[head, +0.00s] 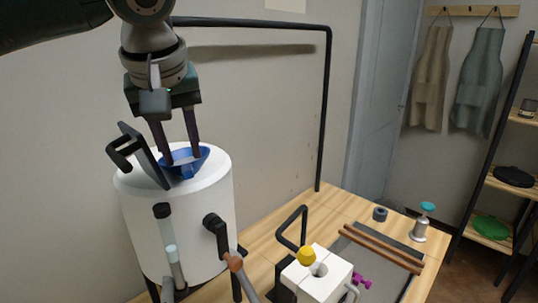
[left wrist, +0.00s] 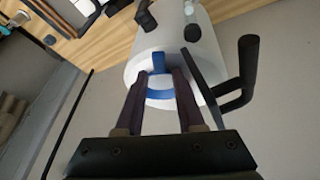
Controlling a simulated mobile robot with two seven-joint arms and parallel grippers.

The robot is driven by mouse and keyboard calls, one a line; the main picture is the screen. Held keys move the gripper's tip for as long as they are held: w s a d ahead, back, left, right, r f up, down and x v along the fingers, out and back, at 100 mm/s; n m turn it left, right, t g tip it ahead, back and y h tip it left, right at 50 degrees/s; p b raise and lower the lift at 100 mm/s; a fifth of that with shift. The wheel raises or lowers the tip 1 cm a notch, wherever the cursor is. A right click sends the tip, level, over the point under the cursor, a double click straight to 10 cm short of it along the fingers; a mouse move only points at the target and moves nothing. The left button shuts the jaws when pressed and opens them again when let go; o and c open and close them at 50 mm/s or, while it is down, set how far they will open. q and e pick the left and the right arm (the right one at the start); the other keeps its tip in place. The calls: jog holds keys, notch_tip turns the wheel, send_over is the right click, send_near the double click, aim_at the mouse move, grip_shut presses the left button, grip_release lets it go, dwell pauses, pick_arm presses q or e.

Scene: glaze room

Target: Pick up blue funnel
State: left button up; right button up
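The blue funnel (head: 187,168) sits at the top of a white drum (head: 205,225), in or over its opening. My left gripper (head: 181,160) points down at it from above, with its two dark fingers apart and the tips at the funnel's rim. In the left wrist view the blue funnel (left wrist: 159,94) shows between the spread fingers of the left gripper (left wrist: 163,74). Whether the fingers touch it cannot be told. My right gripper is in neither view.
A dark tilted lid (head: 146,156) with a black handle stands up close to the left of the fingers. A white block-like machine (head: 316,272) with a yellow knob is on the wooden table. A teal-topped bottle (head: 421,222) stands farther right. A black pipe frame (head: 326,110) runs behind.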

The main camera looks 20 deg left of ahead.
pick_arm(q)
jog(key=shift+x, duration=1.35)
jog(key=shift+r, duration=0.1)
grip_shut()
